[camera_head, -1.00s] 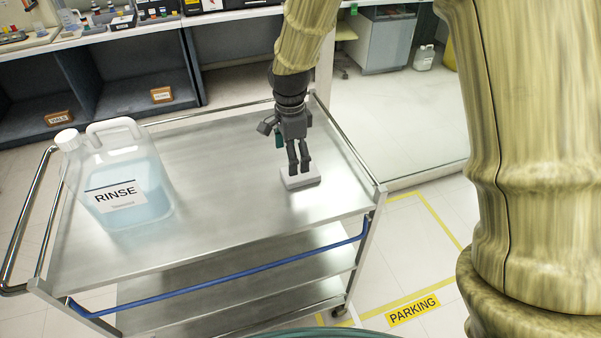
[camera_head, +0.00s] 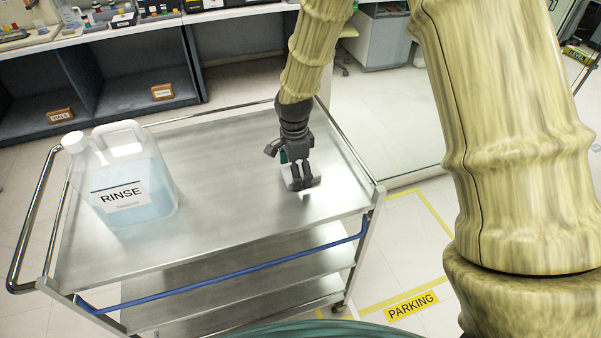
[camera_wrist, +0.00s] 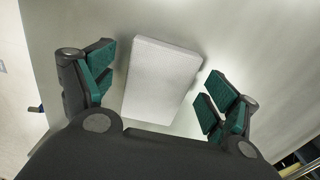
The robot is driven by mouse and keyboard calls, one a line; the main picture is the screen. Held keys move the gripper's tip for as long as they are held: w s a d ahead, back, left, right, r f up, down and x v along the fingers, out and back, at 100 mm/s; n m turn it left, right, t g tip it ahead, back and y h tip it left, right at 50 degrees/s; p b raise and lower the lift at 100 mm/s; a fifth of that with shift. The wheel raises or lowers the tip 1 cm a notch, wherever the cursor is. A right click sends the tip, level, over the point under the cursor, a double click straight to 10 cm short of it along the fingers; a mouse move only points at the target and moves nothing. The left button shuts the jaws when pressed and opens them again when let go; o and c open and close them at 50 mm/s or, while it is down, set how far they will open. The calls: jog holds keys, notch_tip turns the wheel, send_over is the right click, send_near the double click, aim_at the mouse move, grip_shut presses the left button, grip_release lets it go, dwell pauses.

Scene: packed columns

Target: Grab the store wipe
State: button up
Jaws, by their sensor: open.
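The store wipe looks like a white rectangular block (camera_wrist: 163,82) lying flat on the steel cart top. In the wrist view it sits between the two open fingers of my gripper (camera_wrist: 158,98), with a gap on each side. In the head view my gripper (camera_head: 302,185) points down at the cart's right part, and its fingers hide most of the block (camera_head: 291,178).
A RINSE jug (camera_head: 124,182) with blue liquid stands on the left of the cart top (camera_head: 225,210). A rail (camera_head: 350,145) runs along the cart's right edge. The cart top between jug and gripper is clear. A shelf bench (camera_head: 130,70) stands behind.

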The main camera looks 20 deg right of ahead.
jog(key=c, duration=1)
jog(key=shift+c, duration=0.2)
jog(key=shift+r, duration=0.1)
